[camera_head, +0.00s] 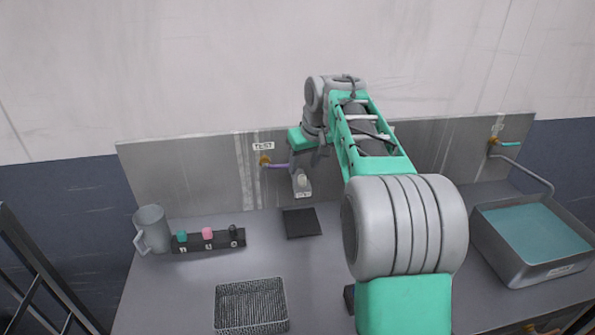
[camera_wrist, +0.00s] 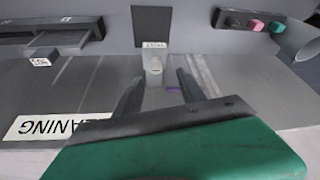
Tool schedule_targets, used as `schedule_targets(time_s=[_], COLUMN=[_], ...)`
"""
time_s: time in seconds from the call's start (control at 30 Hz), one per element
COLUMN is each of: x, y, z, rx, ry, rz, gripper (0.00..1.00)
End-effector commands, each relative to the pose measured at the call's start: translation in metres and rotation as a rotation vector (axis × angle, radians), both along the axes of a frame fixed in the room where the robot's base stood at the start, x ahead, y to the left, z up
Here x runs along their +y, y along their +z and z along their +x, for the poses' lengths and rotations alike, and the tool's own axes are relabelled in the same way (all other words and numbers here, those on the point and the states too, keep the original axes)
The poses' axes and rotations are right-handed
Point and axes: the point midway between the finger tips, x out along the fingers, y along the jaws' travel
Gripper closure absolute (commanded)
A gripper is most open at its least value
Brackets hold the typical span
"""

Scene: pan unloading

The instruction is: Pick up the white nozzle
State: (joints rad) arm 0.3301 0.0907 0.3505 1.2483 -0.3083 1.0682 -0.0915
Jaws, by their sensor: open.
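The white nozzle (camera_head: 302,181) stands on a small light-grey holder with a label (camera_head: 303,192), near the back panel. In the wrist view the white nozzle (camera_wrist: 155,66) shows between and just beyond my fingertips, with the holder's label (camera_wrist: 154,45) past it. My gripper (camera_wrist: 158,79) is open and empty, one finger on each side of the nozzle's line. No contact with the nozzle shows. In the head view my arm covers much of the gripper, so its exact height over the nozzle is hard to tell.
A black pad (camera_head: 301,223) lies in front of the holder. To the left are a dark rack (camera_head: 209,242) with teal, pink and black nozzles, and a grey mug (camera_head: 152,229). A mesh basket (camera_head: 252,308) is at the front; a basin (camera_head: 530,267) stands right.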

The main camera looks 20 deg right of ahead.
Motion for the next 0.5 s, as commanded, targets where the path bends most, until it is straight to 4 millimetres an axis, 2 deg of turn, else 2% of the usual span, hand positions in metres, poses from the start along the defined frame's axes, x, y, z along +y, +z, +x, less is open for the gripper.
schedule_targets(time_s=[0.37, 0.5], x=[-0.006, -0.005], y=[-0.055, -0.062], z=[0.022, 0.025], rx=[0.002, -0.001], ry=[-0.003, 0.000], rz=[0.000, -0.001], gripper=[0.53, 0.53])
